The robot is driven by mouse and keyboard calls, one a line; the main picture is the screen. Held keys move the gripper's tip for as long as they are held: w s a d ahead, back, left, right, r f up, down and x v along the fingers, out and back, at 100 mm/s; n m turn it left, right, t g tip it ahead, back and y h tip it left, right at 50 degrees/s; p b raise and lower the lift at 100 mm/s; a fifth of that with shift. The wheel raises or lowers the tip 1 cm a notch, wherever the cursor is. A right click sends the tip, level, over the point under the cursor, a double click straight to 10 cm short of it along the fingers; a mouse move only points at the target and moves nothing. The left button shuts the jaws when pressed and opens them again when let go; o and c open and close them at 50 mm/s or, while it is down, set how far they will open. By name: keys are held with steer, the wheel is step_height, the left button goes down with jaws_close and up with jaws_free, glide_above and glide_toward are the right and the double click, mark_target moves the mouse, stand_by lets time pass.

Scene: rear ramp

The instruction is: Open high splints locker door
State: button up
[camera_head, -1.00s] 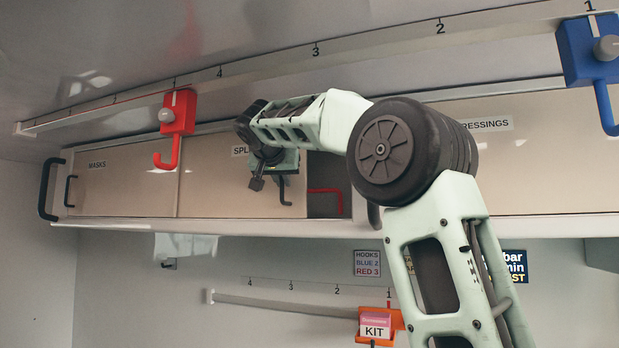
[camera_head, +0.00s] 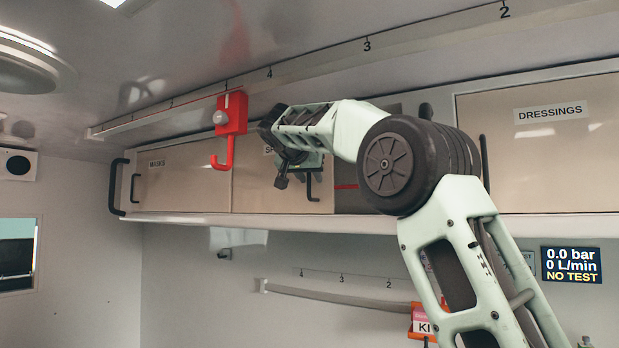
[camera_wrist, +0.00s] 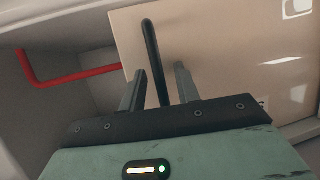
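The splints locker door (camera_head: 260,195) is a beige panel in the upper row, its label partly covered by my arm. It stands partly open, with a dark gap (camera_head: 347,200) at its right edge. Its black bar handle (camera_head: 314,187) is near that edge. My gripper (camera_head: 311,168) is at the handle. In the wrist view the handle (camera_wrist: 152,62) runs between the two fingers of my gripper (camera_wrist: 160,88), with space visible on both sides. The fingers are apart, straddling the bar; contact is not clear. The door panel (camera_wrist: 220,60) fills the right of that view.
A red hook (camera_head: 231,115) hangs from the ceiling rail, left of my gripper. The masks locker (camera_head: 180,190) is at left, the dressings locker (camera_head: 530,160) at right. A red bar (camera_wrist: 75,78) shows inside the opening. Below are a lower rail (camera_head: 330,296) and an orange holder (camera_head: 424,320).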

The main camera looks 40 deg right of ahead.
steer(key=shift+s+a, duration=0.2)
steer(key=shift+a, duration=0.1)
steer(key=b+v, duration=0.4)
steer(key=v, duration=1.2)
steer(key=shift+a+r, duration=0.2)
steer(key=shift+a, duration=0.05)
steer(key=shift+s, duration=0.1)
steer(key=shift+c, duration=0.5)
